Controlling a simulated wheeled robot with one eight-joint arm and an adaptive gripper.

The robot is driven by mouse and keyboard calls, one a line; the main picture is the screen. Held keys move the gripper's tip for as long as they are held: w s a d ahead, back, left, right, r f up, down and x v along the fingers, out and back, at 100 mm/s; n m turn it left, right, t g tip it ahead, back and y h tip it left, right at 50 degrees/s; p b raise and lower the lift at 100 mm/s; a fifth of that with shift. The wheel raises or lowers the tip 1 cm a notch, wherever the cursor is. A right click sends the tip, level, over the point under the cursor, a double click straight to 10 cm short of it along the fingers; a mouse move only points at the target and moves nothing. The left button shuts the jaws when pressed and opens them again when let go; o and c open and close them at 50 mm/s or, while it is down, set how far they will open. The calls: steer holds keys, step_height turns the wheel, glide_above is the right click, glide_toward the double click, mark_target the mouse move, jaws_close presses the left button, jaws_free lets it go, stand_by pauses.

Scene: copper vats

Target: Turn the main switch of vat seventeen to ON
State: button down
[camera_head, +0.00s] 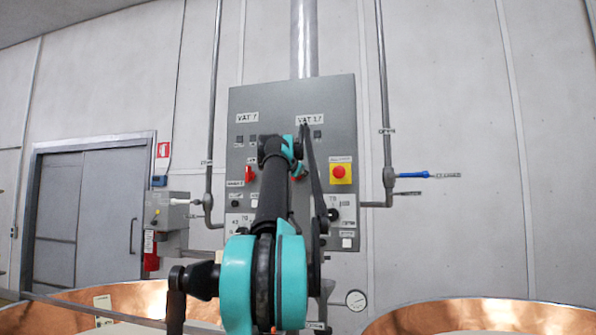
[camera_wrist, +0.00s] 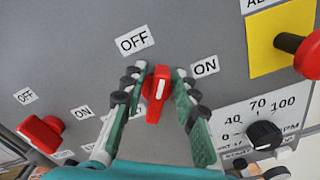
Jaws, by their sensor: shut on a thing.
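The main switch of vat seventeen is a red knob with a white mark (camera_wrist: 156,100). In the wrist view its mark points up, between the OFF label (camera_wrist: 134,40) and the ON label (camera_wrist: 205,67). In the head view my gripper (camera_head: 299,150) is at the grey panel (camera_head: 262,98), below the VAT 17 label (camera_head: 310,119). My arm hides much of the switch there.
The vat 7 red switch (camera_wrist: 40,133) is to the left, turned towards its OFF label. A red emergency button (camera_wrist: 305,52) on a yellow plate sticks out at the right. A black dial (camera_wrist: 264,135) lies below it. Copper vats (camera_head: 480,314) stand in the foreground.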

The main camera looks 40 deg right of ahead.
steer(key=m, duration=0.4)
steer(key=f+m, duration=0.1)
steer(key=m, duration=0.2)
steer(key=shift+s+d, duration=0.25)
steer(key=shift+s, duration=0.1)
steer(key=shift+f+m, duration=0.2)
steer(key=shift+m, duration=0.75)
steer(key=shift+f+m, duration=0.15)
steer(key=shift+m, duration=0.8)
steer(key=shift+w, duration=0.1)
steer(key=c, duration=1.5)
jaws_free()
steer(key=shift+w+a, duration=0.1)
steer(key=shift+c, duration=0.2)
steer(key=shift+w+a, duration=0.1)
steer(key=shift+w, duration=0.05)
steer(key=shift+s, duration=0.2)
